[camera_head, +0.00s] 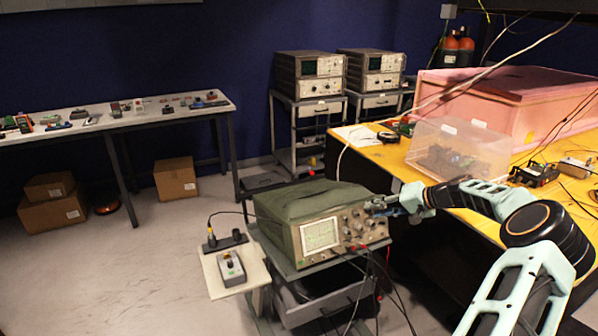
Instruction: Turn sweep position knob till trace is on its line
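A green oscilloscope (295,222) stands on a small cart in the lower middle. Its lit screen (320,235) faces me on the left part of the front panel; the trace is too small to make out. Several knobs (358,224) sit on the panel to the right of the screen. I cannot tell which one is the sweep position knob. My gripper (376,205) is at the upper right of the panel, at or very close to a knob there. Its fingers are small and partly blend with the panel, so I cannot tell whether they are open or shut, or touching.
The yellow table (474,222) with a clear plastic box (462,148) and a pink foam enclosure (515,100) stands right of the oscilloscope. A side shelf with a small grey box (231,268) juts out left of the cart (320,309). Cables hang below the panel.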

